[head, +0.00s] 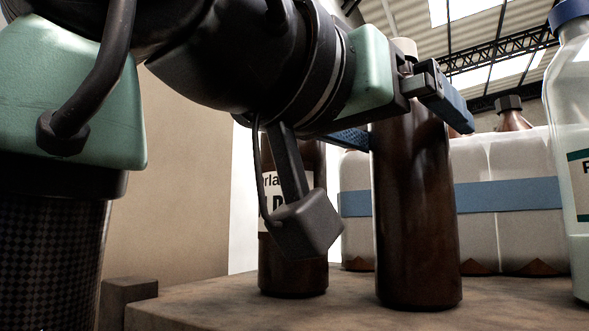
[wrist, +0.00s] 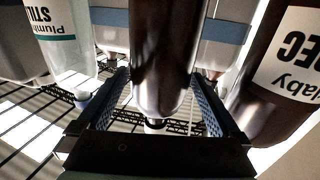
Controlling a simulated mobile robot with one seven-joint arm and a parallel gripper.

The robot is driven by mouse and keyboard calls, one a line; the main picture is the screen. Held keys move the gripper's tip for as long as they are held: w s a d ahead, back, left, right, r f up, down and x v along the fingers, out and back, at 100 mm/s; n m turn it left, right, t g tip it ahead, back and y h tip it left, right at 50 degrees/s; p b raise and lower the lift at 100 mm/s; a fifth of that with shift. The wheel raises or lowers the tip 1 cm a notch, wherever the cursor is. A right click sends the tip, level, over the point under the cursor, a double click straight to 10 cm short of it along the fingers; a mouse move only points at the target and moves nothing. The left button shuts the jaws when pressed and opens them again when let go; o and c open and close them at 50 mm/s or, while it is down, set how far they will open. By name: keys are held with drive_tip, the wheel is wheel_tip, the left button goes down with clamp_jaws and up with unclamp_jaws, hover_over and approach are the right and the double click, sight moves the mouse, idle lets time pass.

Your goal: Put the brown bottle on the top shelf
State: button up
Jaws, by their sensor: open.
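A tall brown bottle (head: 415,215) with a cream cap stands upright on a brown slab-like surface (head: 300,308) in the head view. My gripper (head: 405,118) is at its upper part, with one blue-padded finger on each side. In the wrist view the same bottle (wrist: 165,50) lies between the open fingers of my gripper (wrist: 160,76), with gaps beside it. A second brown bottle (head: 292,272) with a white label stands to its left, partly hidden by my wrist. It also shows at the right of the wrist view (wrist: 270,105). I cannot tell which surface is the top shelf.
A clear bottle (head: 580,120) with a blue cap stands at the right edge, close to the surface's front. A tan wall or panel (head: 185,180) is at the left. Bare surface lies in front of the bottles.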

drive_tip(key=v, duration=0.9)
drive_tip(key=shift+b, duration=0.45)
drive_tip(key=shift+f, duration=0.1)
